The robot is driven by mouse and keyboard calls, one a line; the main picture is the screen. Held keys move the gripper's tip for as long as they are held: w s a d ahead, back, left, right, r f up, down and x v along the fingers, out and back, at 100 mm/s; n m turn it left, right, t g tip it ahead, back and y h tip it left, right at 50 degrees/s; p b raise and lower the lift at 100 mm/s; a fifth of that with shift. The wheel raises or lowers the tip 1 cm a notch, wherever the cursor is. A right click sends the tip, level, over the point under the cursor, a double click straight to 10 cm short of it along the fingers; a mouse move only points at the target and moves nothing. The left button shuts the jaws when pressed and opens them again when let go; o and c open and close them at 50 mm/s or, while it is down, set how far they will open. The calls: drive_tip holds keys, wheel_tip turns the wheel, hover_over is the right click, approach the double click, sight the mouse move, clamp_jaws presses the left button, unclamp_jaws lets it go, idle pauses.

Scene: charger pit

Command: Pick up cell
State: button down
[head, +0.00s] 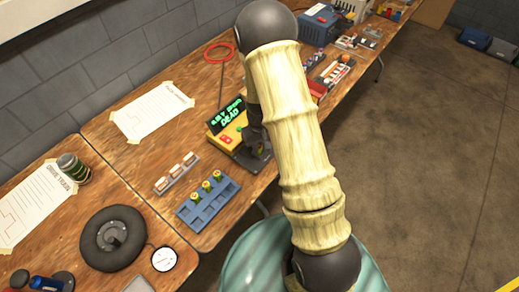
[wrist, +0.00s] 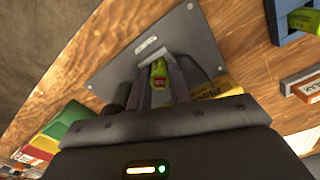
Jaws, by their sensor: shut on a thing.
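In the wrist view a green cell (wrist: 158,70) with a red patch stands between the fingers of my gripper (wrist: 160,82), which is shut on it. The cell is over or on a dark grey plate (wrist: 118,60) with a small white label. In the head view my gripper (head: 257,148) is at the yellow tester (head: 229,137), whose green display includes the word DEAD; my arm hides part of it. A blue rack (head: 193,213) holds several green cells (head: 207,186) upright. The rack also shows at the wrist view's upper right (wrist: 288,38).
A small tray of white-and-orange blocks (head: 177,172) lies behind the rack. Boxes and parts crowd the far bench.

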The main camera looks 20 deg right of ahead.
drive_tip(key=shift+w+r, duration=0.15)
drive_tip(key=shift+r, duration=0.25)
wheel_tip(320, 180, up, 8)
drive_tip(key=shift+r, duration=0.2)
drive_tip(key=shift+s+r, duration=0.2)
drive_tip(key=shift+r, duration=0.25)
drive_tip(key=shift+f, duration=0.1)
